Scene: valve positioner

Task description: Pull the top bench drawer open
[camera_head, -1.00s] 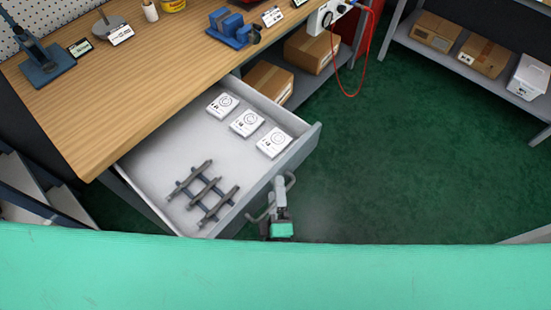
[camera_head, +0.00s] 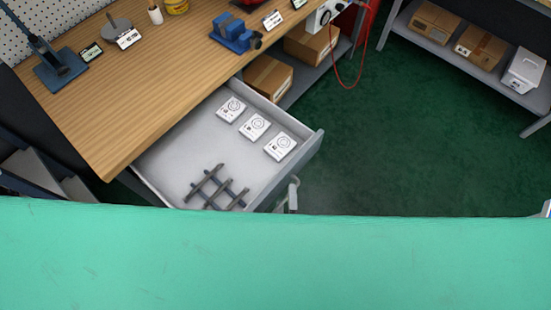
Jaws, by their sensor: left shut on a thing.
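The top bench drawer (camera_head: 170,166) is pulled well out from under the wooden bench (camera_head: 150,100). Inside lie three small white boxes with round prints (camera_head: 254,127) and several dark crossed bars (camera_head: 216,188). My left gripper (camera_head: 292,190) is at the drawer's front face, near the handle, which is mostly hidden. Only a small grey part of the gripper shows above the green surface in the foreground. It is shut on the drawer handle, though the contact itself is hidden. My right gripper is not in view.
On the bench stand a blue vise (camera_head: 236,34), a blue press (camera_head: 58,68) and a yellow can (camera_head: 176,6). Cardboard boxes (camera_head: 268,76) sit on the shelf under the bench. A grey shelf (camera_head: 470,64) stands at upper right. The green floor (camera_head: 420,130) between is clear.

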